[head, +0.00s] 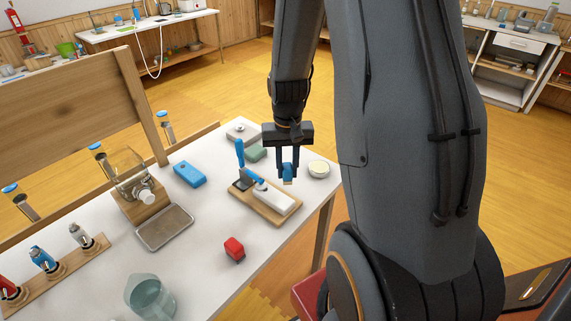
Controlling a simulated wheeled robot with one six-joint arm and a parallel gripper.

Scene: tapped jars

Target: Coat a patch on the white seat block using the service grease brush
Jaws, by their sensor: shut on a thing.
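My gripper (287,172) points down over the right part of the white table. It is shut on a small blue thing with a pale tan lower end, which looks like the service grease brush (288,169). The white seat block (274,198) lies on a wooden board (285,215), below and left of the gripper in the picture. Whether the brush touches anything is too small to tell. A round white dish with cream-coloured contents (319,169) stands just right of the gripper. Any coating on the block cannot be made out.
A blue lever-like part (240,152) stands up at the board's left end. A green block (257,152), blue box (190,174), red block (234,248), metal tray (165,227), tapped jar (131,178) and clear jug (148,297) are around. The table's front middle is mostly clear.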

